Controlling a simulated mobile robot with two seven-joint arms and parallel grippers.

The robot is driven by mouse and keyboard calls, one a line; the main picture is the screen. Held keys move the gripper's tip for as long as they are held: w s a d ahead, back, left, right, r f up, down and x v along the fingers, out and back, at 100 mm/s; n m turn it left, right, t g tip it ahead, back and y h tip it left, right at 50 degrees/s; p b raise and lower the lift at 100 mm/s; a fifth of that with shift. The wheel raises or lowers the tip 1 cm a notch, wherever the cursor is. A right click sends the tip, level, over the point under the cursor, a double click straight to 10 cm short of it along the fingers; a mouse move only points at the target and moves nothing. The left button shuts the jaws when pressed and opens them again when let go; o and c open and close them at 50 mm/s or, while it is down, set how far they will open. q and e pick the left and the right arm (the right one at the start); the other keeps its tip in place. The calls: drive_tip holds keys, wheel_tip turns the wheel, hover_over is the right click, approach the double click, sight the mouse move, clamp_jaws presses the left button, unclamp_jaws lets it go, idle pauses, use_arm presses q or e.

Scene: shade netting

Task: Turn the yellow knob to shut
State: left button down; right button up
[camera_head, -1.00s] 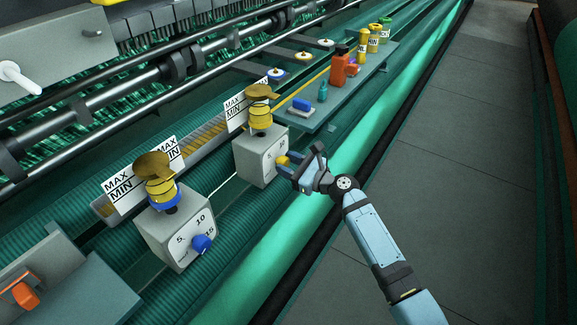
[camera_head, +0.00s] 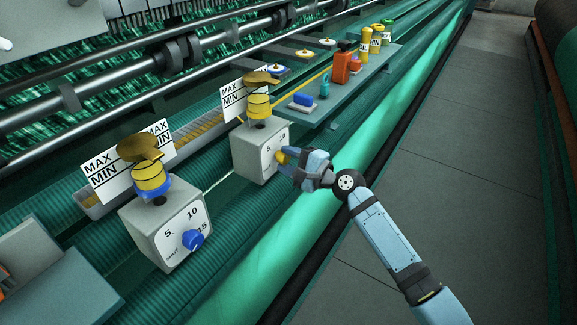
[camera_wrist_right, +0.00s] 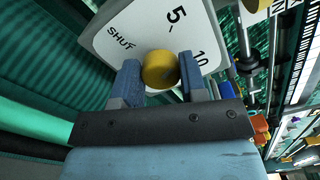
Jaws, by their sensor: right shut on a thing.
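The yellow knob (camera_head: 281,158) sits on the front dial of the farther grey box (camera_head: 247,153), partly hidden by my gripper in the head view. My right gripper (camera_head: 286,159) reaches it from the right and is shut on it. In the right wrist view the yellow knob (camera_wrist_right: 160,70) lies between the two blue fingers (camera_wrist_right: 160,82). The white dial face (camera_wrist_right: 142,32) there shows SHUT, 5 and 10. I cannot tell which mark the knob points to. My left gripper is not in view.
A nearer grey box (camera_head: 150,225) carries a blue knob (camera_head: 192,240) on a similar dial. A shelf (camera_head: 318,112) behind the farther box holds an orange bottle (camera_head: 341,67) and several small containers. The dark floor (camera_head: 460,190) at the right is clear.

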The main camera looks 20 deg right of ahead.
drive_tip(key=n+b, duration=0.1)
drive_tip(key=n, duration=0.1)
drive_tip(key=n+b, duration=0.1)
drive_tip(key=shift+f+n, duration=0.3)
drive_tip(key=shift+n, duration=0.1)
drive_tip(key=shift+n+b, duration=0.85)
drive_tip(key=shift+n, duration=0.05)
drive_tip(key=n+b, duration=0.2)
drive_tip(key=n, duration=0.1)
drive_tip(key=shift+n, duration=0.3)
drive_tip(key=shift+n+b, duration=0.5)
drive_tip(key=shift+n, duration=0.5)
drive_tip(key=n+b, duration=0.1)
drive_tip(key=n, duration=0.2)
drive_tip(key=shift+d, duration=0.1)
drive_tip(key=n, duration=0.4)
drive_tip(key=shift+w+n+b, duration=0.1)
drive_tip(key=shift+n+b, duration=0.2)
drive_tip(key=shift+b, duration=0.1)
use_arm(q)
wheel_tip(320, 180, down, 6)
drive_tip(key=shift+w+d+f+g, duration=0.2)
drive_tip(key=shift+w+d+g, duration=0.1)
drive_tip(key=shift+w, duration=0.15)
use_arm(e)
drive_tip(key=shift+n, duration=0.3)
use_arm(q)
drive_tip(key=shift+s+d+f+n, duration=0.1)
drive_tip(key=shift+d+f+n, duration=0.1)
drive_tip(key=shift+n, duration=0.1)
